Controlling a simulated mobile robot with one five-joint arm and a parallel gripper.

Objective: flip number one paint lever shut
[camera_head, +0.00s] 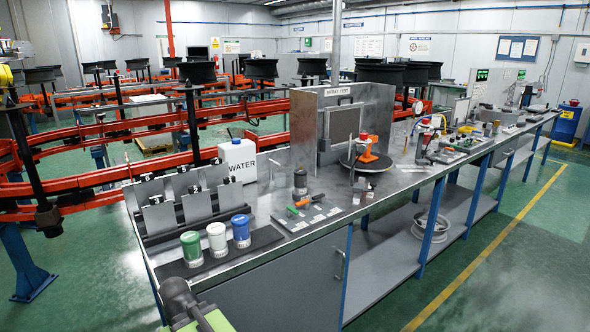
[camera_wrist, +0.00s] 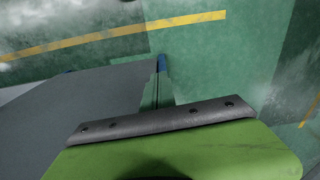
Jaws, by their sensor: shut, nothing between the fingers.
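A small dark plate (camera_head: 308,216) lies on the metal bench, with several pale labels along its front edge. A green handle (camera_head: 293,210) and an orange handle (camera_head: 303,204) show on it, with a dark cylinder (camera_head: 300,182) behind. They are too small to tell which is number one or whether any lever is open. My gripper (camera_wrist: 157,92) is shut and empty in the wrist view, pointing at the green floor beside a grey surface. In the head view, part of my arm shows at the bottom edge, in front of the bench and apart from the plate.
Green, white and blue-lidded pots (camera_head: 216,238) stand on a dark mat left of the plate. A white water container (camera_head: 238,161) and grey panels are behind them. A spray test booth (camera_head: 306,130) stands further back. The floor right of the bench is clear.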

